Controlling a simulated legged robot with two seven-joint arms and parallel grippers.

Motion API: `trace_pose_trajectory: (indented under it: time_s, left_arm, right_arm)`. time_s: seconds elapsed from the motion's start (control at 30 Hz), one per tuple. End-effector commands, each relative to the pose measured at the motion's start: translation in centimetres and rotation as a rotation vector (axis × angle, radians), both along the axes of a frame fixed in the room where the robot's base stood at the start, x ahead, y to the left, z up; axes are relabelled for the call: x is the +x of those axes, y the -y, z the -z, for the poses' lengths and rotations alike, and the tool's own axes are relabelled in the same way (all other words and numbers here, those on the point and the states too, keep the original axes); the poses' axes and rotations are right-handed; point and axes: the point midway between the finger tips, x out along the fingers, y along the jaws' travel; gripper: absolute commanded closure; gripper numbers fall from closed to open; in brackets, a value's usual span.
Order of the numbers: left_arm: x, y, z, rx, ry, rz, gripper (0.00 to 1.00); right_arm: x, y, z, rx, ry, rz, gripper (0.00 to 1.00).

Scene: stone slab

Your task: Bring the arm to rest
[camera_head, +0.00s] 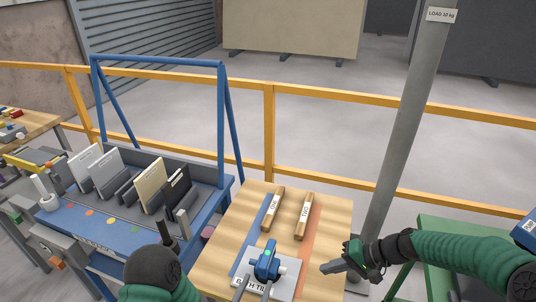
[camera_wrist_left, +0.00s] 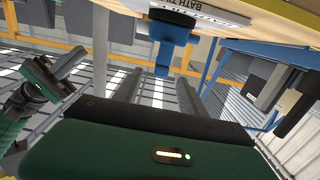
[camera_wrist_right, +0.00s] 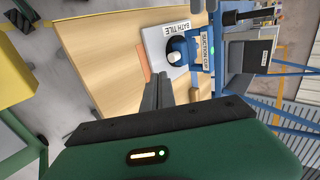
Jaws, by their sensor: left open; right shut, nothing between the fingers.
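My left gripper (camera_head: 254,289) is open at the front edge of the wooden table. Its two grey fingers (camera_wrist_left: 158,90) stand apart and empty in the left wrist view. The blue suction cup (camera_head: 266,260) is just beyond them, on the pale bath tile (camera_head: 286,286); the cup also shows in the right wrist view (camera_wrist_right: 205,48).
Two labelled wooden blocks (camera_head: 273,207) (camera_head: 304,216) lie on the wooden table (camera_head: 335,208). A blue rack (camera_head: 120,225) with several upright slabs stands left. A grey post (camera_head: 405,120) rises behind my right arm. A green table (camera_head: 450,235) is at right. A yellow railing (camera_head: 320,93) runs behind.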

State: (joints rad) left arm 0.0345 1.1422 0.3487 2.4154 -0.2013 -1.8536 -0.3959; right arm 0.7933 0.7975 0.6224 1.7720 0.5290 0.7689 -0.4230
Motion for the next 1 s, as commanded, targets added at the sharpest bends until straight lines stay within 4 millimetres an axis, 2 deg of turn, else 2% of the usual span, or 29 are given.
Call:
trace_pose_trajectory:
  time_s: [0.13, 0.27, 0.37, 0.47, 0.53, 0.6, 0.73, 0.83, 1.0]
  left_arm:
    - [1.6, -0.7, 0.0, 0.112, -0.165, 0.057, 0.51]
    - [1.6, -4.0, 0.4, 0.231, -0.419, 0.046, 0.51]
    - [-0.1, -7.9, -0.3, 0.288, -0.638, -0.019, 0.51]
    - [-3.5, -11.8, -1.8, 0.299, -0.859, -0.113, 0.51]
    - [-6.5, -13.9, -3.2, 0.281, -1.004, -0.180, 0.51]
    - [-9.4, -15.2, -4.4, 0.255, -1.121, -0.231, 0.51]
    - [-13.0, -16.2, -5.8, 0.215, -1.256, -0.284, 0.51]
    - [-14.0, -16.3, -6.0, 0.206, -1.291, -0.294, 0.51]
    - [-14.0, -16.3, -5.9, 0.207, -1.293, -0.293, 0.51]
  right_arm:
    - [-4.0, -1.2, 0.8, -0.187, -0.053, -0.079, 1.00]
    - [-8.5, -0.7, 0.8, -0.410, -0.072, -0.141, 1.00]
    - [-11.6, 0.2, -0.1, -0.562, -0.054, -0.171, 1.00]
    - [-14.2, 1.3, -1.5, -0.681, -0.013, -0.188, 1.00]
    - [-15.7, 1.7, -2.5, -0.741, 0.024, -0.193, 1.00]
    - [-16.9, 2.0, -3.2, -0.777, 0.056, -0.195, 1.00]
    - [-18.2, 2.2, -3.8, -0.806, 0.094, -0.197, 1.00]
    - [-18.4, 2.2, -3.8, -0.811, 0.102, -0.197, 1.00]
    - [-18.4, 2.2, -3.8, -0.811, 0.101, -0.197, 1.00]
